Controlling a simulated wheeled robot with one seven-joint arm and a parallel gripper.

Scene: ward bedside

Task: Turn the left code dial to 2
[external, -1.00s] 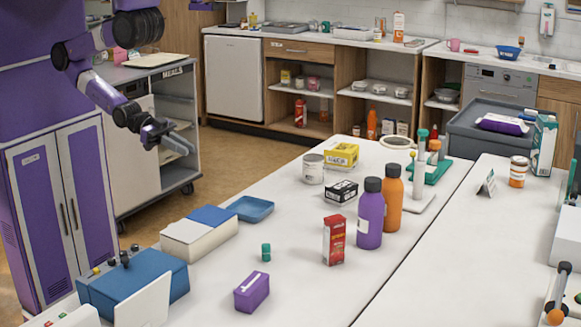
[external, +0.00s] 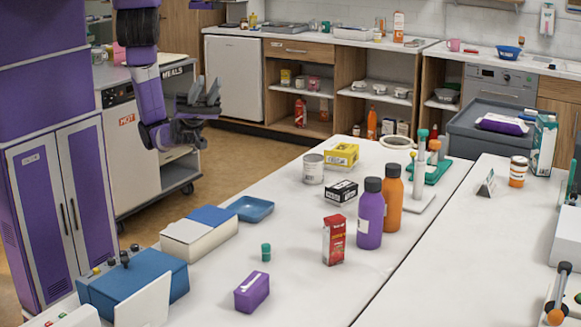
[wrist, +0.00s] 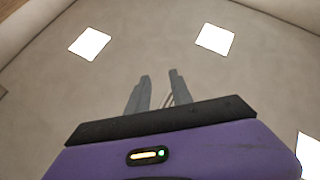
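A blue box (external: 140,284) stands at the near left end of the white table, with small dark and yellow knobs (external: 124,258) on its top. They may be the code dials; any digits are too small to read. My gripper (external: 205,90) is up in the air beyond the table's left edge, well away from the blue box. Its fingers point upward. In the wrist view the two grey fingers (wrist: 160,85) stand apart with nothing between them, facing the ceiling.
A white and blue box (external: 200,238), a blue tray (external: 250,208), a purple box (external: 251,291) and a small green item (external: 266,252) lie near the blue box. A white panel (external: 145,303) leans in front of it. A trolley (external: 180,165) stands behind my arm.

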